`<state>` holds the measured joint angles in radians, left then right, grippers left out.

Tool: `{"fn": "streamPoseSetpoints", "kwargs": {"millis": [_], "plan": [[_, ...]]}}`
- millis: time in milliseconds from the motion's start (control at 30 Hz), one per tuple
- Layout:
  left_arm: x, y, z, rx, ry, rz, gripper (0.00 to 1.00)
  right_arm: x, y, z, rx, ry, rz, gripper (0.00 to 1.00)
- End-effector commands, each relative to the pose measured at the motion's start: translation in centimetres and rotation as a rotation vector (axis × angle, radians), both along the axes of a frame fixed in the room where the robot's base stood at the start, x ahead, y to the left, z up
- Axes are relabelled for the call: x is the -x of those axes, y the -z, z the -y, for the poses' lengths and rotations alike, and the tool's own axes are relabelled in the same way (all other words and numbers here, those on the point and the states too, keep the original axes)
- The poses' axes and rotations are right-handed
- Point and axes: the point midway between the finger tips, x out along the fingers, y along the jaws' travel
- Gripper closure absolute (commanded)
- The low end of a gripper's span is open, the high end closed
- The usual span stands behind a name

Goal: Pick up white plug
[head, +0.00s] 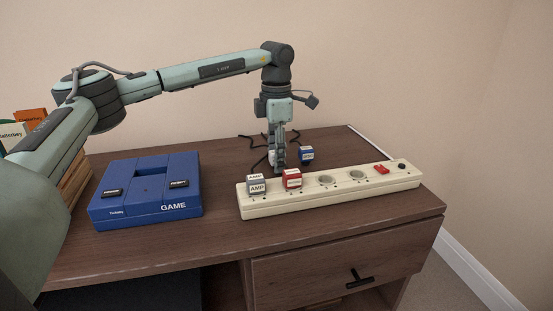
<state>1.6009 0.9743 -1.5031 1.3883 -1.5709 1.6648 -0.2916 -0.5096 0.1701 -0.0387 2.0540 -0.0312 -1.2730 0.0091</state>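My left gripper (279,165) points straight down just behind the power strip (335,190). Its fingers look close together, but whether they are shut on something is unclear. A small whitish thing (271,157) shows at the left side of the fingers; it may be the white plug, mostly hidden by them. A grey-white plug marked AMP (257,187) sits at the strip's left end. A red plug (292,179) with a white label sits beside it, just in front of the gripper. A blue plug (306,154) lies behind the strip, right of the gripper. My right gripper is not in view.
A blue GAME console (147,192) lies on the wooden desk (215,240) at the left. Dark cables (253,142) run behind the gripper. A wooden crate stands at far left.

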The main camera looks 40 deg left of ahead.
Motion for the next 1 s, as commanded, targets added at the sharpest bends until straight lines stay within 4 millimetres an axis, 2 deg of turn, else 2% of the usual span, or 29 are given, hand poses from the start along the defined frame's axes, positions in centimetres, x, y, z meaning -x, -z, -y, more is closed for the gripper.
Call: {"fn": "streamPoseSetpoints", "kwargs": {"millis": [33,267,667,767,933,1000], "plan": [[0.0,0.0,0.0,0.0,0.0,0.0,0.71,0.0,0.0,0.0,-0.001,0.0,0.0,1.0],[0.0,0.0,0.0,0.0,0.0,0.0,1.0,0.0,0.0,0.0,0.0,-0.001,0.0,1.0],[0.0,-0.7,0.0,0.0,0.001,0.001,1.0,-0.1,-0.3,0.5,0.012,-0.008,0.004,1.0],[-0.1,-1.6,0.1,0.0,0.001,0.004,1.0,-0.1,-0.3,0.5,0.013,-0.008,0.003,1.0],[-0.1,-4.4,0.1,0.001,0.001,0.004,1.0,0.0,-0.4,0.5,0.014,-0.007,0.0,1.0],[1.6,-5.0,0.0,0.001,0.001,0.003,1.0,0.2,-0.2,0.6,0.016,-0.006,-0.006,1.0]]}}
